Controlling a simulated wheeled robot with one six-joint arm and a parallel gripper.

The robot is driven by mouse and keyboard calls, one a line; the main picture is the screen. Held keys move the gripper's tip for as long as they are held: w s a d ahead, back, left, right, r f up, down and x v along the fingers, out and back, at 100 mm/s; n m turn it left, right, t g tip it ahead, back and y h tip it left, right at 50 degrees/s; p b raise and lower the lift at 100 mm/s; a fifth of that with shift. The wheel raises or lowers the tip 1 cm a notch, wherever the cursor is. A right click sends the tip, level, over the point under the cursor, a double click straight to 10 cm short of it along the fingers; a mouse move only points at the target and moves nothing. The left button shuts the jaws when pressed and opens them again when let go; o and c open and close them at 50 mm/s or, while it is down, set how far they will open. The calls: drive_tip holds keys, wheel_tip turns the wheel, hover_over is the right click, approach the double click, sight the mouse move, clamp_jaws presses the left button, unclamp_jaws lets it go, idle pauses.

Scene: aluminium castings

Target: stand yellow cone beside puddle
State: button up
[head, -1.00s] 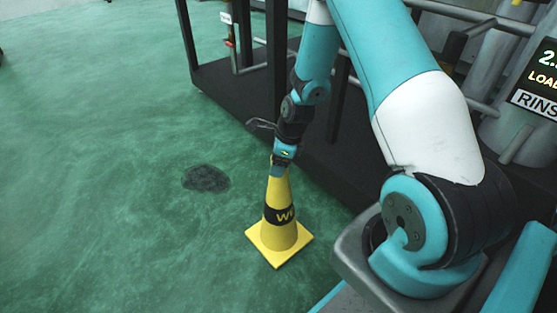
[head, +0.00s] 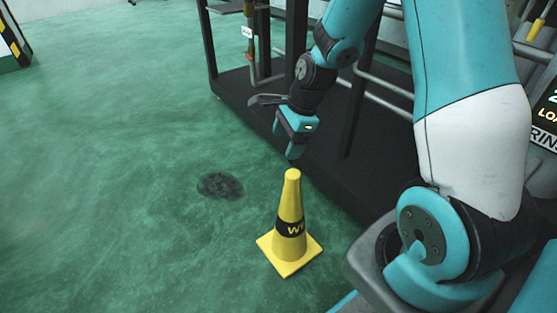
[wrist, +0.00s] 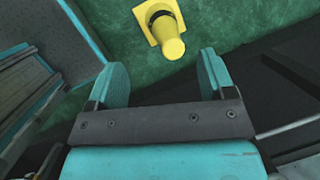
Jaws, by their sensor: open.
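The yellow cone (head: 290,215) stands upright on the green floor, with a black band bearing partly visible lettering. In the wrist view the cone (wrist: 168,30) shows beyond the fingertips, its top pointing toward me. The dark puddle (head: 220,186) lies on the floor to the left of the cone and a little farther away, with a strip of bare floor between them. My gripper (head: 290,148) is open and empty above the cone's tip, apart from it. The two teal fingers also show in the wrist view (wrist: 163,85), spread wide with nothing between them.
A dark platform (head: 262,105) with posts and pipes stands behind and right of the cone, close to my gripper. A yellow-black striped post (head: 12,40) is at the far left. The floor left of the puddle is clear.

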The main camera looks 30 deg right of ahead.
drive_tip(key=s+a+r+n+y, duration=0.1)
drive_tip(key=s+a+r+n, duration=0.4)
drive_tip(key=a+r+n, duration=0.5)
drive_tip(key=s+a+r+n+g, duration=0.1)
drive_tip(key=s+a+r+n, duration=0.2)
drive_tip(key=s+n, duration=0.4)
drive_tip(key=s+a+r+n+g, duration=0.1)
drive_tip(key=s+a+r+n, duration=0.2)
drive_tip(key=s+a+n, duration=0.2)
drive_tip(key=s+n, duration=0.3)
drive_tip(key=n, duration=0.2)
drive_tip(key=shift+a+r+n, duration=0.2)
drive_tip(key=shift+r+n, duration=0.1)
